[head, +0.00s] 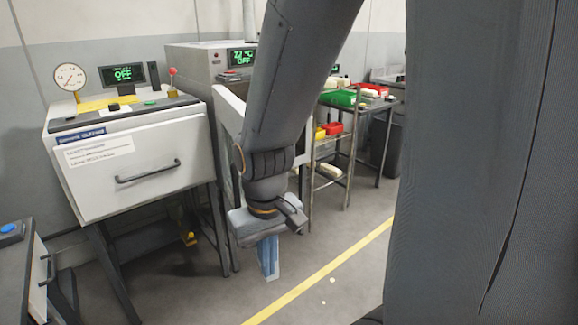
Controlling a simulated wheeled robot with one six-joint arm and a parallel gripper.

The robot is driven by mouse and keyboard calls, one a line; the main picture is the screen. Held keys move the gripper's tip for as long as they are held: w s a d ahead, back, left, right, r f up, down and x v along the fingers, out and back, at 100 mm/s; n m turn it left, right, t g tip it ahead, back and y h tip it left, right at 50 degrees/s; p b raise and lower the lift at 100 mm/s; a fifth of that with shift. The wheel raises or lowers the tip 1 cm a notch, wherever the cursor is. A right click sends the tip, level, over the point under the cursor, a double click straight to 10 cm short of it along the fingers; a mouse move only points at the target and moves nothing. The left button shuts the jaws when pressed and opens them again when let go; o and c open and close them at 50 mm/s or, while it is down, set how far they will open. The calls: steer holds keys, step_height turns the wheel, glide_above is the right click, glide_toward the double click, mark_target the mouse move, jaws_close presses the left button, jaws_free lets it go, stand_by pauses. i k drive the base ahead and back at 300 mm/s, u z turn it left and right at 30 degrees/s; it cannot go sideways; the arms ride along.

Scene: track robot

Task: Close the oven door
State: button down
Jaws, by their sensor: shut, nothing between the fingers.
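A grey box-shaped unit with a green display reading about "22 °C OFF", which looks like the oven (195,62), stands at the back, left of my arm. A white panel (229,112) stands out in front of it, which looks like its door standing open. My arm covers much of this panel, so its angle and any handle are hidden. My gripper (268,262) points down over the floor, in front of and below the panel. Its blue fingers are together and hold nothing. No contact with the panel shows.
A white-fronted machine (150,185) with a dark handle, a gauge and an "OFF" display stands at left. A cabinet with a blue button (10,232) is at lower left. A metal shelf rack (350,145) holds coloured bins.

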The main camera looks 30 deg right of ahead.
mark_target(229, 110)
steer(key=u, duration=2.1)
steer(key=k, duration=0.8)
steer(key=z, duration=1.2)
steer(key=i, duration=1)
steer(key=z, duration=0.05)
